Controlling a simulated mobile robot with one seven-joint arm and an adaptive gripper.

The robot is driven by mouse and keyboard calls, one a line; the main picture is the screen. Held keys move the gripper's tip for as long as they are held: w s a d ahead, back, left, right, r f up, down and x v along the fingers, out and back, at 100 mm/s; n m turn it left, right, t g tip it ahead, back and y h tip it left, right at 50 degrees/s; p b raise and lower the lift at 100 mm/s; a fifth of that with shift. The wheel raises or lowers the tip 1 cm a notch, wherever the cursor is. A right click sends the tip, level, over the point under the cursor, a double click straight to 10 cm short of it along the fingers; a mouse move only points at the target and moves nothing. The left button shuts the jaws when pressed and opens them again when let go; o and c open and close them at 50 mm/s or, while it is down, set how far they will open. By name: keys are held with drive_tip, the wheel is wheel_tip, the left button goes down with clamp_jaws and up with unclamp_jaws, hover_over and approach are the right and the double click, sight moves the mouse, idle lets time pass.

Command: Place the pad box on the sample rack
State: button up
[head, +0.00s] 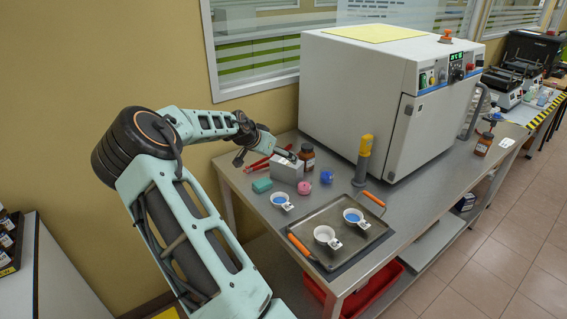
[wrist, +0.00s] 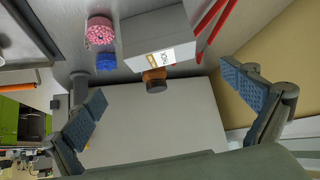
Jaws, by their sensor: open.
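A grey box with a white label, which looks like the pad box (head: 286,172), stands on the steel table near its back left. In the wrist view the grey box (wrist: 155,32) is at the top, with its labelled side showing. My gripper (head: 264,153) is open just behind and above the box in the head view. In the wrist view my gripper (wrist: 165,88) has its two blue-padded fingers wide apart, with nothing held between them. I cannot tell for certain which thing is the sample rack; a dark rack of bottles (head: 9,243) sits at the far left edge.
Red tongs (head: 268,160), a brown bottle (head: 306,158), a pink item (head: 304,187), a blue item (head: 326,177) and a teal block (head: 262,185) surround the box. A tray (head: 345,250) with orange handles lies in front. A large white oven (head: 365,100) stands at right.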

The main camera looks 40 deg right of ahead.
sight(287, 161)
drive_tip(key=x, duration=0.5)
drive_tip(key=shift+d+f, duration=0.1)
drive_tip(key=shift+d, duration=0.15)
drive_tip(key=shift+w+p+x, duration=0.1)
drive_tip(key=shift+p+x, duration=0.3)
drive_tip(key=shift+x, duration=0.95)
drive_tip(key=shift+w+p+x, duration=0.15)
drive_tip(key=shift+p+x, duration=0.25)
drive_tip(key=shift+x, duration=0.9)
drive_tip(key=c, duration=1.3)
drive_tip(key=shift+o, duration=0.2)
